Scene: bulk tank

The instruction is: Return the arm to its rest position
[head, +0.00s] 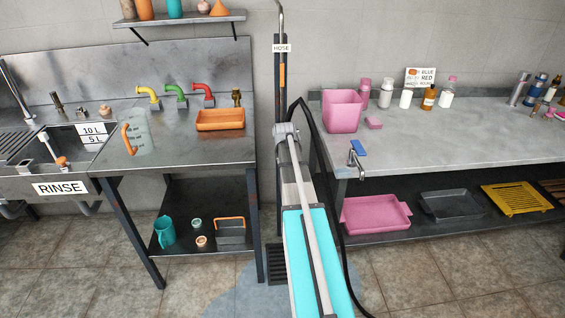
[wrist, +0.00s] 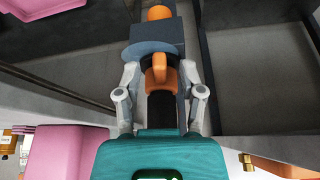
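My gripper (wrist: 160,75) shows in the wrist view with its two grey fingers spread wide apart. An orange part (wrist: 159,76) on a dark upright shows between the fingers. Gaps show on both sides of it, and I see no finger pressed on it, though its depth is unclear. My arm (head: 318,262), turquoise and grey, rises from the bottom of the head view to a grey joint in front of the dark hose post (head: 277,165). The fingers cannot be made out in the head view.
The steel sink counter (head: 190,155) with a measuring jug (head: 140,133) stands left. The grey bench (head: 430,140) with a pink bin (head: 342,110) and bottles stands right. A black hose (head: 335,190) hangs close beside my arm. Open tiled floor (head: 420,275) lies in front.

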